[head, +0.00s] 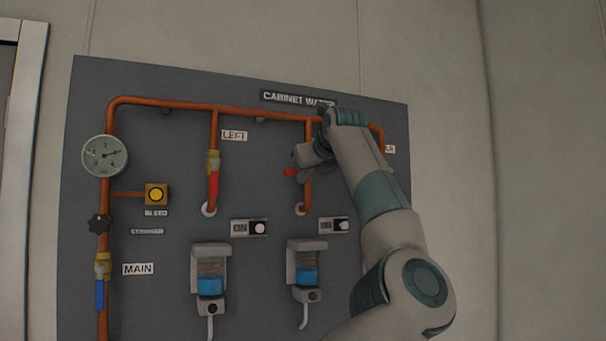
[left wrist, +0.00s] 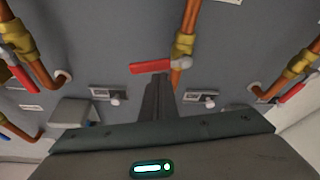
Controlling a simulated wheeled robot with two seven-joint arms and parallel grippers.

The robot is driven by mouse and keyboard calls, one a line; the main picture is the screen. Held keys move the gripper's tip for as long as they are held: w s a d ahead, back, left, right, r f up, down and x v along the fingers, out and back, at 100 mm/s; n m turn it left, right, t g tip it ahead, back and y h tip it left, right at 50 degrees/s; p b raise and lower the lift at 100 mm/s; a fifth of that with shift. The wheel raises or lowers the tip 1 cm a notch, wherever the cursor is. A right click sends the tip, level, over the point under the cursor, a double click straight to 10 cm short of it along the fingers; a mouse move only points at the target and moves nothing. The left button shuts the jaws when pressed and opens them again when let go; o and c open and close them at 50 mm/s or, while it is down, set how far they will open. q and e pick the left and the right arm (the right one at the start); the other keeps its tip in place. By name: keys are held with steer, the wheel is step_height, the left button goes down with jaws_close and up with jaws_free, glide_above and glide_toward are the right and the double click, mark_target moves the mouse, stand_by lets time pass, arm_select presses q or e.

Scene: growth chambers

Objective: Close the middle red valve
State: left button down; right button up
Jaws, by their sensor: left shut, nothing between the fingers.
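The middle red valve has a brass body (left wrist: 182,47) on a copper pipe. Its red handle (left wrist: 150,67) points left, across the pipe, in the left wrist view. In the head view only a bit of that red handle (head: 290,171) shows; my left gripper and arm hide the rest of the valve. My left gripper (head: 303,172) is shut and empty at the valve. In the left wrist view its dark fingers (left wrist: 158,82) are together just below the handle; I cannot tell whether they touch it. My right gripper is not in view.
On the grey panel (head: 150,220), the left valve's red handle (head: 213,187) hangs along its pipe. A right valve (left wrist: 300,62) also has its red handle along the pipe. A gauge (head: 104,155), yellow bleed button (head: 156,194), blue main handle (head: 100,295) and two switches stand nearby.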

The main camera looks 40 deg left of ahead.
arm_select(q)
steer(key=shift+f, duration=0.1)
steer(key=f+b, duration=0.1)
steer(key=f, duration=0.1)
steer(key=w+f+b, duration=0.1)
steer(key=f+b, duration=0.1)
steer(key=shift+d+f, duration=0.2)
steer(key=shift+f, duration=0.1)
steer(key=b+v, duration=0.3)
steer(key=v, duration=0.7)
steer(key=shift+r, duration=0.4)
steer(key=shift+a, duration=0.1)
